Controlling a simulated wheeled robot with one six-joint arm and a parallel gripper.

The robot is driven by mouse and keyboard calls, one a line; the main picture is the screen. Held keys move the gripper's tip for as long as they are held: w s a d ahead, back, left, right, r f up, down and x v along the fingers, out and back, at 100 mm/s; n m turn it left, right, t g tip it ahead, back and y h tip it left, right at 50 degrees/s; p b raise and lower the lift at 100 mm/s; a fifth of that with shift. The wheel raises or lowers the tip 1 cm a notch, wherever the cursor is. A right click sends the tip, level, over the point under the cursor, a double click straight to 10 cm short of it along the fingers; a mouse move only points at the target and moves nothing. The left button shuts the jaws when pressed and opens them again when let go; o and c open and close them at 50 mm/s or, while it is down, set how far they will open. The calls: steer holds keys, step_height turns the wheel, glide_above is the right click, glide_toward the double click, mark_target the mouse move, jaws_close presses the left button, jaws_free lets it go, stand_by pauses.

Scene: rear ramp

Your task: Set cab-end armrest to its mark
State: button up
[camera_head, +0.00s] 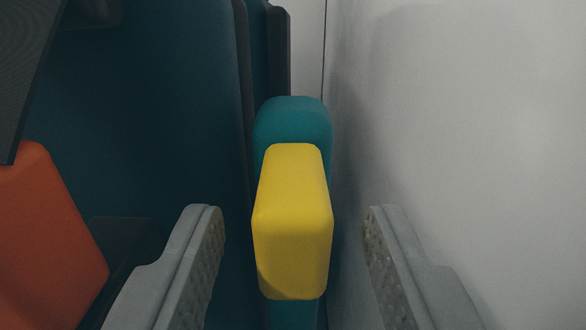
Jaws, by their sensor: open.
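The armrest (292,115) is a teal, rounded bar with a yellow block-shaped end (292,225) facing me. It stands in the middle of the view, between a dark blue seat and a pale wall. I cannot tell from this view which end of the vehicle it belongs to. My gripper (295,225) is open, with one grey textured finger to the left of the yellow end and one to the right. A gap shows on both sides, so neither finger touches it. No mark is visible.
The pale wall (460,120) rises close on the right, beside my right finger. The dark blue seat (160,120) fills the left, with a dark upright edge (246,90) next to the armrest. An orange rounded block (45,240) is at the lower left.

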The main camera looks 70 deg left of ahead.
steer(key=shift+w+a, duration=0.2)
steer(key=shift+a, duration=0.45)
jaws_close()
steer(key=shift+d, duration=0.1)
